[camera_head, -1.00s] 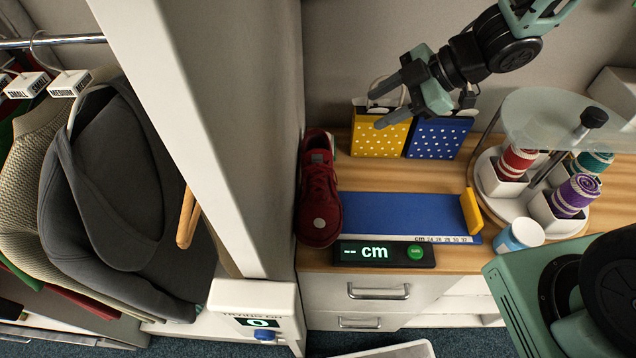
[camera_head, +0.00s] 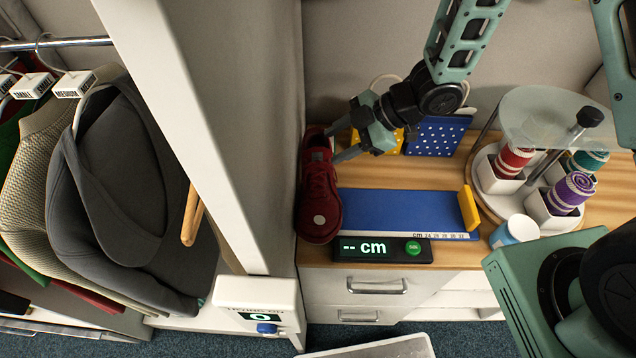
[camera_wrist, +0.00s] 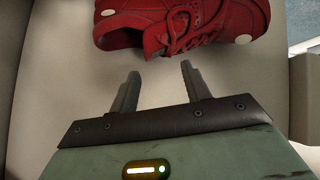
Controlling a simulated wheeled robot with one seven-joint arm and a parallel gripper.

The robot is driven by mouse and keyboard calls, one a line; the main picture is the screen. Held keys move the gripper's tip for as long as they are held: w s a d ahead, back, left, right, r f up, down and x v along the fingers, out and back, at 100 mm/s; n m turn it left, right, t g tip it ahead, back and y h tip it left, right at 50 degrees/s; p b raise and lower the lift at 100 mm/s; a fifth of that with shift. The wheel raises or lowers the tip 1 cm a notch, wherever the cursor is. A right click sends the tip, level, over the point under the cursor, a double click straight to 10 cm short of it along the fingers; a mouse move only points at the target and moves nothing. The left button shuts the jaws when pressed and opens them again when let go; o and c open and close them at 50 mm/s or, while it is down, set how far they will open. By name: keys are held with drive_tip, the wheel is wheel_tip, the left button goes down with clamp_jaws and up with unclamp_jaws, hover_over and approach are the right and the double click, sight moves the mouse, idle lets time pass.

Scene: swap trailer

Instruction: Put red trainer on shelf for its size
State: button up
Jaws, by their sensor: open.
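The red trainer (camera_head: 320,196) stands on the wooden counter at the left, against the white panel, just left of the blue size-measuring board (camera_head: 400,212). The board's display (camera_head: 382,250) reads "-- cm". My gripper (camera_head: 338,144) is open and empty, at the trainer's far end, with its fingers pointing towards it. In the wrist view the trainer (camera_wrist: 185,24) lies across the top, just beyond the open fingertips (camera_wrist: 160,70), with a gap between. The size shelf cannot be made out in these views.
The white panel (camera_head: 225,120) closes off the left.

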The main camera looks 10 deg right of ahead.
sight(318, 155)
drive_tip(key=shift+d+f+p+x, duration=0.1)
drive_tip(key=shift+p+x, duration=0.45)
drive_tip(key=shift+x, duration=0.8)
drive_tip(key=shift+d+f+p+x, duration=0.1)
drive_tip(key=shift+p+x, duration=0.45)
drive_tip(key=shift+x, duration=0.8)
clamp_jaws()
drive_tip(key=shift+d+r+b, duration=0.1)
drive_tip(key=shift+d+b, duration=0.05)
drive_tip(key=shift+b, duration=0.2)
drive_tip(key=shift+d+r, duration=0.1)
drive_tip(key=shift+r, duration=0.1)
wheel_tip(318, 155, up, 7)
drive_tip(key=shift+f+b, duration=0.15)
drive_tip(key=shift+b, duration=0.8)
drive_tip(key=s+d+b, duration=0.1)
drive_tip(key=d+b, duration=0.1)
drive_tip(key=d, duration=0.7)
drive_tip(key=s+d+b, duration=0.2)
drive_tip(key=d, duration=0.8)
drive_tip(key=shift+s+f, duration=0.15)
drive_tip(key=shift+s, duration=0.2)
drive_tip(key=shift+s+d, duration=0.1)
drive_tip(key=shift+d, duration=0.05)
